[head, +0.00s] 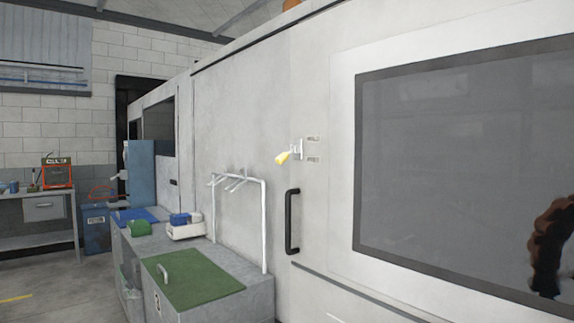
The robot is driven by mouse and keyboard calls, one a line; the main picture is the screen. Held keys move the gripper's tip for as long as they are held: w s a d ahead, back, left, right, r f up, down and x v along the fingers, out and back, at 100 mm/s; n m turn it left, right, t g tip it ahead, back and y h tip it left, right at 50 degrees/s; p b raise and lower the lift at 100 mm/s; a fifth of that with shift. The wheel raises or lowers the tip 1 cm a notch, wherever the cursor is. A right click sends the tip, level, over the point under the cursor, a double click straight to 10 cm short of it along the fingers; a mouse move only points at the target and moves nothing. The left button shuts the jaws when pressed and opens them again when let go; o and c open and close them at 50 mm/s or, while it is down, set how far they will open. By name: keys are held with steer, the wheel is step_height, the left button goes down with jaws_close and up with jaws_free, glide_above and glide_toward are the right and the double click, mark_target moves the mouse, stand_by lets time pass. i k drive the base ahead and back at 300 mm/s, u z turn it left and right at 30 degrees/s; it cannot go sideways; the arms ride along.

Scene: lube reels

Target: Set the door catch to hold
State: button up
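The door catch (297,151) is on the pale machine front, near the middle of the head view. It has a small metal body and a yellow-tipped lever (282,158) that points left and slightly down. Two small labels, an upper one (313,139) and a lower one (314,160), sit to its right; their text is too small to read. The door (342,70) with a large dark-framed window (450,150) fills the right side. A black vertical handle (292,222) is below the catch. My gripper is not in view.
A low cabinet with a green top (195,280) and a white rail (265,225) stands left of the handle. A workbench (40,193) is at the far left, with open floor (70,285) before it. A dark brown shape (550,250), unclear, overlaps the window at right.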

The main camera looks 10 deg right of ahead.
mark_target(282, 157)
steer(key=k, duration=0.65)
steer(key=u, duration=0.5)
steer(key=i, duration=0.5)
steer(key=u, duration=0.75)
steer(key=i, duration=1.55)
steer(key=z, duration=0.8)
